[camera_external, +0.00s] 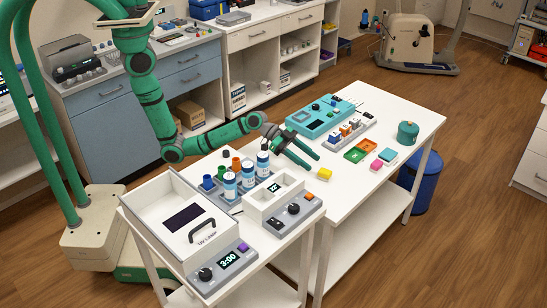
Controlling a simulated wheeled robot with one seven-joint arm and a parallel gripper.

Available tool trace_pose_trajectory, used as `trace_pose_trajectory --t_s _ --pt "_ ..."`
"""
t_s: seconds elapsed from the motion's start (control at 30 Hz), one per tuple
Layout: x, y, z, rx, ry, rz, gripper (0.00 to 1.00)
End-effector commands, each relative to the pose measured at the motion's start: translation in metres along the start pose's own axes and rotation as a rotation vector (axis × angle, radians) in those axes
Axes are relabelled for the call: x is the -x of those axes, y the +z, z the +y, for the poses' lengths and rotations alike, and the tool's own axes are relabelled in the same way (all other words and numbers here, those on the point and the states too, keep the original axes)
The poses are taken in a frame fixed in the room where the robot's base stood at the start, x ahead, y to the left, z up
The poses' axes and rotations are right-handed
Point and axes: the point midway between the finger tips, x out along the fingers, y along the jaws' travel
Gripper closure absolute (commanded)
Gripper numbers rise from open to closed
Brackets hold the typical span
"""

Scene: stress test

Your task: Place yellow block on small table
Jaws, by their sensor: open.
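A small yellow block (324,174) lies on the white table top, near the near-left end of the longer table (345,190). My gripper (312,158) reaches in from the left, with its green fingers apart and nothing seen between them. The fingertips are just above and left of the yellow block in the picture; I cannot tell the height gap. A smaller white table (262,256) stands at the front left, close against the longer one, its top mostly covered by devices.
On the smaller table are a white lidded box (188,215), a grey scale (294,216) and a rack of capped bottles (247,178). The longer table holds a teal device (322,116), green and orange trays (357,154), a pink block (377,165) and a teal canister (407,133).

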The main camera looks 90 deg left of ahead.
Motion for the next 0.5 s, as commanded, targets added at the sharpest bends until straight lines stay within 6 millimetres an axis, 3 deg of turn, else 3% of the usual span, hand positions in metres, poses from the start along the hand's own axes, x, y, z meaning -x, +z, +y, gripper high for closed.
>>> trace_pose_trajectory --t_s 0.2,0.23,0.5 --pt "0.026 0.0 0.0 0.0 -0.001 0.0 0.54" --pt "0.028 0.0 0.0 0.0 -0.001 0.0 0.5" --pt "0.033 -0.001 -0.001 -0.001 -0.002 0.0 0.5"
